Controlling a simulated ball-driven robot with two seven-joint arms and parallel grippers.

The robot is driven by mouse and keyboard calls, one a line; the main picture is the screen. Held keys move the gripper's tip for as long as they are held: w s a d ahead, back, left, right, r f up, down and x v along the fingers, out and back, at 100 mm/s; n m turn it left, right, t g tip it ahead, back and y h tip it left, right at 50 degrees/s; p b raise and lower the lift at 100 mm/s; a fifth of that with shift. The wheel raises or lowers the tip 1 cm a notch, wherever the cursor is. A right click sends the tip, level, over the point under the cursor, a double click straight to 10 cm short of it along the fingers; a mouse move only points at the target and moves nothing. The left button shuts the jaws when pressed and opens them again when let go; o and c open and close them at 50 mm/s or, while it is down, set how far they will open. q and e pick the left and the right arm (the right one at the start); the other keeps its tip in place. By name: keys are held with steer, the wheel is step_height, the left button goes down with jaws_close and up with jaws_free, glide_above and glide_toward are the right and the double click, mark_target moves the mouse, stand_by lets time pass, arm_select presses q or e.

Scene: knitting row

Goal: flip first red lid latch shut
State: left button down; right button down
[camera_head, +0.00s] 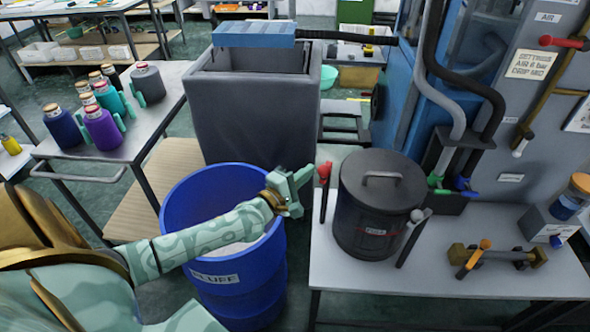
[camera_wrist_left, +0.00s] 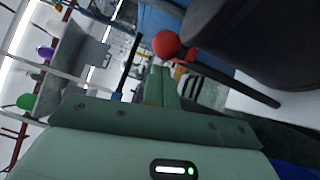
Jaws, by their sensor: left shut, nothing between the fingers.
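The red lid latch (camera_head: 324,170) is a dark lever with a red knob at the left side of a dark pot (camera_head: 367,228). Its red knob (camera_wrist_left: 166,44) is large in the left wrist view, with a dark bar running down to the right. The pot's lid (camera_head: 383,190) is on and has a handle on top. My left gripper (camera_head: 303,186) is shut and empty, just left of the red knob. In the left wrist view its fingers (camera_wrist_left: 160,85) point up just below the knob. I cannot tell if they touch. My right gripper is in neither view.
A second latch with a grey knob (camera_head: 417,215) is at the pot's right. A blue drum (camera_head: 237,280) stands under my left arm. A tall grey bin (camera_head: 252,115) is behind. The grey table (camera_head: 350,275) is clear in front of the pot; an orange-knobbed fixture (camera_head: 497,256) sits at right.

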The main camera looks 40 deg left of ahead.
mark_target(347, 187)
arm_select(q)
steer(key=shift+w, duration=0.1)
steer(key=shift+d, duration=0.1)
steer(key=d+n+y+p, duration=0.1)
steer(key=n+y+p, duration=0.1)
steer(key=y, duration=0.1)
steer(key=d+n+g+y+p, duration=0.1)
steer(key=d+n+y+p, duration=0.1)
steer(key=y, duration=0.1)
steer(key=d+n+y+p, duration=0.1)
steer(key=y+p, duration=0.1)
steer(key=y, duration=0.1)
steer(key=shift+w+d+r+n+p, duration=0.15)
steer(key=shift+d+n+p, duration=0.1)
steer(key=shift+n+p, duration=0.15)
steer(key=shift+y, duration=0.4)
steer(key=shift+w+d+f+b, duration=0.2)
steer(key=shift+w+d+b, duration=0.7)
steer(key=shift+w+d, duration=1.45)
steer(key=shift+s, duration=0.1)
